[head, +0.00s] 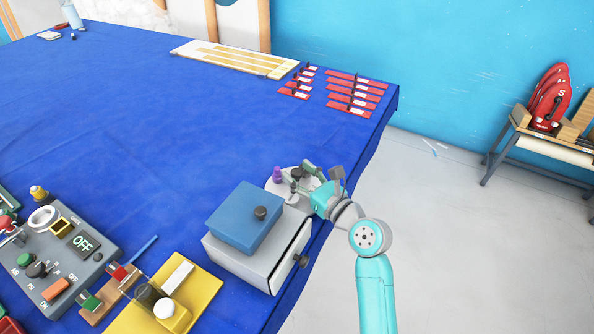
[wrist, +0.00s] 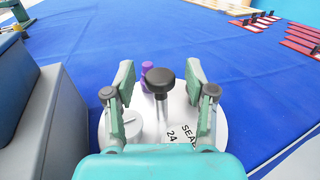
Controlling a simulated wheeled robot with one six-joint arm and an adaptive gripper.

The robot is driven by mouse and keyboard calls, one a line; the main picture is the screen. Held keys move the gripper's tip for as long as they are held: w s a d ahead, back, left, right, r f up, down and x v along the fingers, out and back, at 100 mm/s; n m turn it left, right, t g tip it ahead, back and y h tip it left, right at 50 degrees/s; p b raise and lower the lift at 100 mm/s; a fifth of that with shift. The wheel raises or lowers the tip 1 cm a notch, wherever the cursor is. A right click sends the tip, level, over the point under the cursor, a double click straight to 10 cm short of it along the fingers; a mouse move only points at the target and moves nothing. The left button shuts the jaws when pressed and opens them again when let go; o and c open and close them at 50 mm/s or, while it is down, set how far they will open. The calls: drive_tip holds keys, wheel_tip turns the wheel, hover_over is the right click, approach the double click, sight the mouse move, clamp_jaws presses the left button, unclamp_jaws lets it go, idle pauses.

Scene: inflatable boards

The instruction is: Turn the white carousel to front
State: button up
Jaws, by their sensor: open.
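The white carousel (wrist: 230,127) is a round disc on the blue table, with dark lettering "SEA" and "24" on its right part in the wrist view. A black knob (wrist: 159,80) on a metal post stands up from it, and a purple piece (wrist: 146,84) stands behind the knob. In the head view the carousel (head: 272,186) is partly hidden by my gripper, and the purple piece (head: 277,174) shows at its left. My gripper (head: 300,177) is over the carousel. In the wrist view its open fingers (wrist: 160,84) stand on either side of the knob, apart from it.
A grey box (head: 240,262) with a blue lid (head: 243,217) stands close left of the carousel. A grey control panel (head: 60,260) and a yellow tray (head: 195,295) lie at the front left. Red tags (head: 357,87) lie at the back right. The table's middle is clear.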

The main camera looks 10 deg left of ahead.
drive_tip(key=shift+w+a, duration=0.4)
drive_tip(key=shift+a, duration=0.05)
clamp_jaws()
